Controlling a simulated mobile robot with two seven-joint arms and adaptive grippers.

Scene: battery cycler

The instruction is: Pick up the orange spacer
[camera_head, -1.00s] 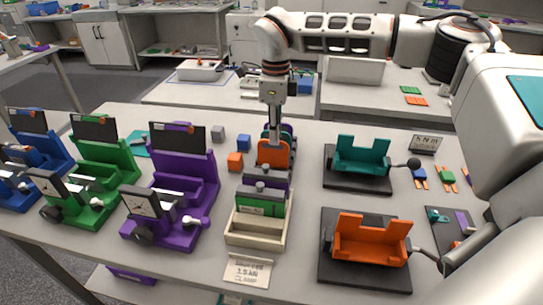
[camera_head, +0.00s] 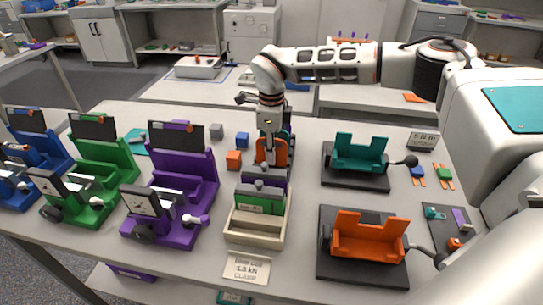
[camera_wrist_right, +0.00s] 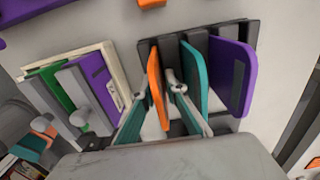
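The orange spacer (camera_head: 263,157) looks like a thin rounded plate standing upright in a dark slotted rack, mostly hidden behind my right gripper in the head view. In the right wrist view the orange spacer (camera_wrist_right: 155,85) stands beside a teal plate (camera_wrist_right: 194,75) and a purple plate (camera_wrist_right: 233,75). My right gripper (camera_head: 270,155) points down over the rack. In the wrist view its fingers (camera_wrist_right: 156,92) are apart, one on each side of the orange spacer, with a gap visible on the teal side. My left gripper is not in view.
A beige tray (camera_head: 252,241) with green and purple plates is in front of the rack. An orange cube (camera_head: 233,160) sits just left. A purple fixture (camera_head: 187,205) stands further left; teal (camera_head: 360,160) and orange (camera_head: 366,240) fixtures stand right.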

